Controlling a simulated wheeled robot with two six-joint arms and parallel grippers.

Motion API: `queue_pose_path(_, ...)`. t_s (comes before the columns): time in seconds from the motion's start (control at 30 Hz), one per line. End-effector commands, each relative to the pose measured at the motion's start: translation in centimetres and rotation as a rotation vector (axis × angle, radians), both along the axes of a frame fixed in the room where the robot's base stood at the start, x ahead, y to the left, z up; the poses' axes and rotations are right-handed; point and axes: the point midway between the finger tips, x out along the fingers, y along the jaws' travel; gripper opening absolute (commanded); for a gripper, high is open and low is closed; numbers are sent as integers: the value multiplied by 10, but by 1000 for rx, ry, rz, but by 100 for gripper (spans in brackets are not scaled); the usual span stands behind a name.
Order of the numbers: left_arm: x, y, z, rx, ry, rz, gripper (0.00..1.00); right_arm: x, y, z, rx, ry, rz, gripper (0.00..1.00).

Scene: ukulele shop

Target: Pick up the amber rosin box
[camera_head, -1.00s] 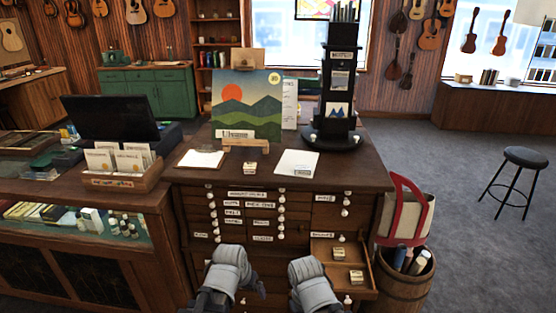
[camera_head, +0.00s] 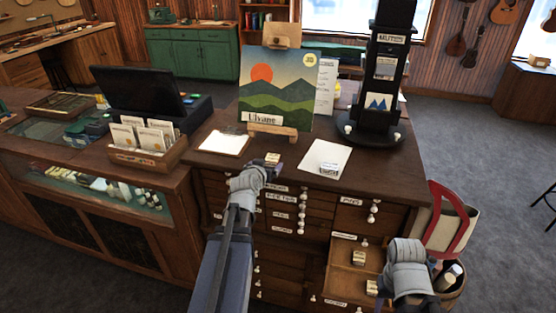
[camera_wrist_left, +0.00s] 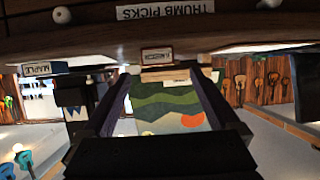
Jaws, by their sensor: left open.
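A small pale box with a label (camera_head: 272,158) lies on the cabinet top near its front edge; it also shows in the left wrist view (camera_wrist_left: 157,55), framed between the finger ends. Two similar small boxes lie in the open drawer, one farther back (camera_head: 358,258) and one nearer (camera_head: 371,288). I cannot read which box is the amber rosin. My left gripper (camera_head: 267,170) is open at the cabinet's front edge, just in front of the box on top. My right gripper (camera_head: 408,252) is beside the open drawer; its fingers are not clear.
The open drawer (camera_head: 340,285) juts out below.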

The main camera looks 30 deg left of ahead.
Motion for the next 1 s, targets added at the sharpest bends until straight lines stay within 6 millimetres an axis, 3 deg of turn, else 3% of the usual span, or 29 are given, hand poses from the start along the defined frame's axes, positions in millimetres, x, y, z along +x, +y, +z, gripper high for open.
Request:
queue_pose_path(0.1, 15, 4, -8, 1, 1, -2, 95, 0, 0, -7, 0, 0, 0, 50)
queue_pose_path(0.37, 22, 5, -9, 1, 1, -3, 95, 0, 0, -9, 0, 0, 0, 50)
queue_pose_path(0.7, 64, 15, -25, 0, 2, -2, 95, 0, 0, -25, 0, 0, 0, 50)
queue_pose_path(0.93, 64, 15, -24, 0, 2, -2, 95, 0, 0, -24, 0, 0, 0, 50)
queue_pose_path(1.0, 64, 15, -24, 0, 2, -2, 89, 0, 0, -24, 0, 0, 0, 50)
